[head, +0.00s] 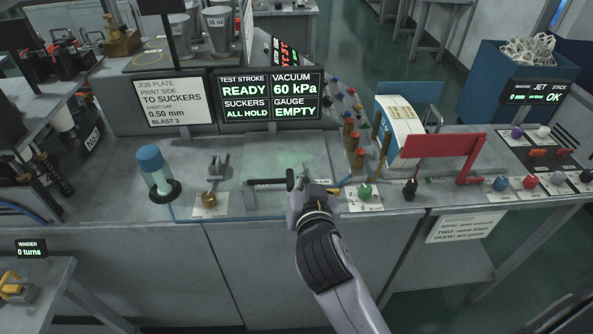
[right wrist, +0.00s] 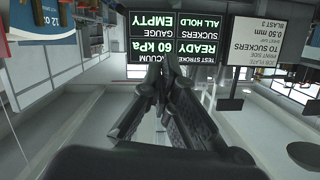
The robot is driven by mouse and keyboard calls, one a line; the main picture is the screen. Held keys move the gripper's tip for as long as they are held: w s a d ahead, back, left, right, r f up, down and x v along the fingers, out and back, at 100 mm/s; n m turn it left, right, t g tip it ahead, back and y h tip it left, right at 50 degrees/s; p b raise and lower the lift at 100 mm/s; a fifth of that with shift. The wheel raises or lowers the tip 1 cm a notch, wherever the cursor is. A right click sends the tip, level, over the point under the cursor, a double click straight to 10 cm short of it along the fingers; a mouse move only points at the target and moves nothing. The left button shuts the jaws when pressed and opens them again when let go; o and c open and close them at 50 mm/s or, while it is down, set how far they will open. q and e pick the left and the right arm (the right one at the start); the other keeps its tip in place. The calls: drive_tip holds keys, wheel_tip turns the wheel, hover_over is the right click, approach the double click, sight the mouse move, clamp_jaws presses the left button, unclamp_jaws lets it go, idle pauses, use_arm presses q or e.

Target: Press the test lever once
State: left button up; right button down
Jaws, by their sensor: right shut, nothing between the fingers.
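My right gripper (head: 298,178) is shut and empty over the front edge of the grey bench, beside the pale work plate (head: 290,158). In the right wrist view its fingers (right wrist: 170,62) are together, with nothing between them. A dark horizontal bar (head: 268,182) runs left from the gripper; it may be the test lever, but its label is not readable. I cannot tell whether the fingers touch it. The display (head: 270,95) reads test stroke READY, vacuum 60 kPa, suckers ALL HOLD, gauge EMPTY. My left gripper is not in view.
A blue-capped clear cylinder (head: 157,174) and a small brass-based fixture (head: 211,185) stand left of the plate. A green knob (head: 365,191), a black-handled switch (head: 410,188) and a red bar frame (head: 442,148) are at right. The job plate sign (head: 172,102) stands behind.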

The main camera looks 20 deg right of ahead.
sight(269, 181)
drive_tip(key=w+f+p, duration=0.2)
drive_tip(key=w+f, duration=0.3)
drive_tip(key=w, duration=0.1)
drive_tip(key=shift+w+d+f+p, duration=0.2)
drive_tip(key=shift+d+f+p, duration=0.05)
drive_tip(key=shift+d+p, duration=0.1)
drive_tip(key=f+m+b, duration=0.1)
drive_tip(key=b, duration=0.1)
drive_tip(key=f+m+b, duration=0.1)
drive_tip(key=f+b, duration=0.1)
drive_tip(key=f+m+y+b, duration=0.1)
drive_tip(key=f+b, duration=0.1)
drive_tip(key=b, duration=0.1)
drive_tip(key=shift+s+d+f+t, duration=0.2)
drive_tip(key=shift+d+t, duration=0.1)
drive_tip(key=shift+d, duration=0.1)
drive_tip(key=shift+w+a+f+m+b, duration=0.1)
drive_tip(key=shift+f+m+b, duration=0.2)
drive_tip(key=shift+m+b, duration=0.25)
